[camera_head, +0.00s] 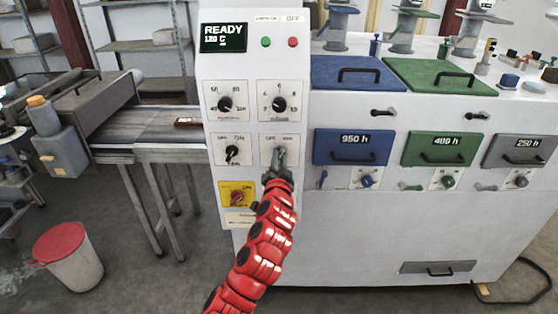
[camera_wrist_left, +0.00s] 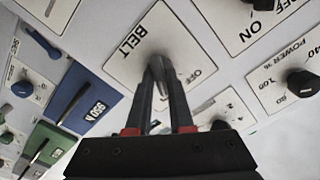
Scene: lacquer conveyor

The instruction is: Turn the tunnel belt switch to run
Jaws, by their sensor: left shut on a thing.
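The belt switch (camera_head: 280,153) is on a white plate low on the right of the control panel. In the left wrist view its plate reads BELT, with OFF at one corner (camera_wrist_left: 196,72). My left gripper (camera_head: 277,172) is at this switch, its red arm coming up from below. In the left wrist view the two dark fingers (camera_wrist_left: 160,72) are closed on the grey switch knob (camera_wrist_left: 160,62). The fingers hide much of the knob, so I cannot tell its exact setting. My right gripper is not in view.
The panel (camera_head: 212,76) has a READY display, green and red buttons, other black knobs and a red switch (camera_head: 237,197) on a yellow plate. The conveyor (camera_head: 130,130) runs out at left, with an item on it. Blue, green and grey drawers (camera_head: 352,147) are at right.

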